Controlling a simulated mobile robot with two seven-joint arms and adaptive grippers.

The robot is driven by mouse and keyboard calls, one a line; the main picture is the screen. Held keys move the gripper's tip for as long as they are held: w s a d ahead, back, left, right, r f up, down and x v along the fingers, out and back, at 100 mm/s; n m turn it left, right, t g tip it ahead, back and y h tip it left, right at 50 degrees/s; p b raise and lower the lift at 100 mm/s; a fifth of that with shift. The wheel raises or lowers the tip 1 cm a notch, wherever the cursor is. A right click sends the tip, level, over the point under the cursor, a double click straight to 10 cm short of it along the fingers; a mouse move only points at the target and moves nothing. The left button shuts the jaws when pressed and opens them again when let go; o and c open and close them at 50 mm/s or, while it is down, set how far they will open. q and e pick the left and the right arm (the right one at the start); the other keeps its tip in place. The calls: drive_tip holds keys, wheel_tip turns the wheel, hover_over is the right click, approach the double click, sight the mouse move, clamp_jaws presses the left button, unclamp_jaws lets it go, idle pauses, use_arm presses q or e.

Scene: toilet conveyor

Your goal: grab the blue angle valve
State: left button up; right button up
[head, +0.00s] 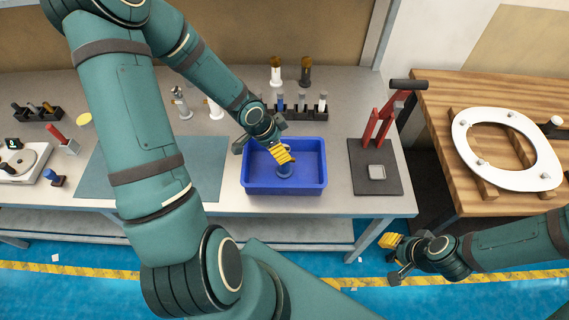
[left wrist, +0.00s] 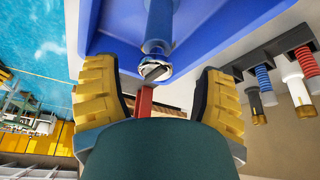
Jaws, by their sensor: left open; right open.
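A blue angle valve with a shiny metal end lies in the blue tray (head: 256,184). In the head view, a small part of the valve (head: 285,171) shows just below my left gripper (head: 284,155). In the left wrist view, the blue valve (left wrist: 158,25) runs down from the top edge, with its metal end (left wrist: 155,69) towards me. It lies between the lines of the two yellow fingers of my left gripper (left wrist: 158,92), which is open and holds nothing. My right gripper (head: 393,258) is open and empty at the lower right, away from the table.
A rack (head: 268,115) with several upright parts stands behind the tray. A red lever press (head: 378,125) on a dark base is to its right. A white toilet seat (head: 463,140) lies on a wooden table further right. A flat mat (head: 102,170) lies left of the tray.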

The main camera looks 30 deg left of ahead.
sight(287, 164)
use_arm(q)
drive_tip(key=shift+w+d+f, duration=0.15)
drive_tip(key=shift+w+f, duration=0.05)
drive_tip(key=shift+f, duration=0.4)
drive_tip(key=b+x, duration=0.1)
drive_tip(key=x, duration=0.1)
drive_tip(key=s+b+x, duration=0.1)
drive_tip(key=x, duration=0.1)
drive_tip(key=shift+w+f, duration=0.1)
drive_tip(key=shift+f, duration=0.3)
drive_tip(key=shift+w+d+f, duration=0.1)
drive_tip(key=shift+w+f, duration=0.05)
drive_tip(key=shift+f, duration=0.2)
drive_tip(key=shift+r, duration=0.1)
clamp_jaws()
